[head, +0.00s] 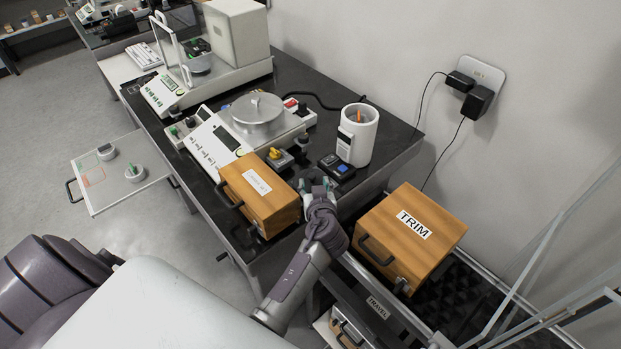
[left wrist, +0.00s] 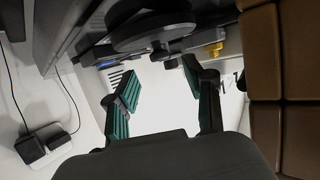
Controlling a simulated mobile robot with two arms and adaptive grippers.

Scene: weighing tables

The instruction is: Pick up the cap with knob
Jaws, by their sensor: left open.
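In the left wrist view the cap (left wrist: 152,32) shows dark, seen upside down at the top, beyond the fingers. My left gripper (head: 318,186) is open and empty at the table's front edge, between two wooden boxes, apart from the cap. Its green-padded fingers (left wrist: 160,80) stand apart in the wrist view with nothing between them. My right gripper is not in view.
A wooden box (head: 268,208) stands left of my left gripper and a box marked TRIM (head: 432,261) right of it. A white cylinder (head: 365,151), a small dark device (head: 336,167) and a yellow-topped item (head: 275,154) stand near the cap. A second balance (head: 170,98) is farther back.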

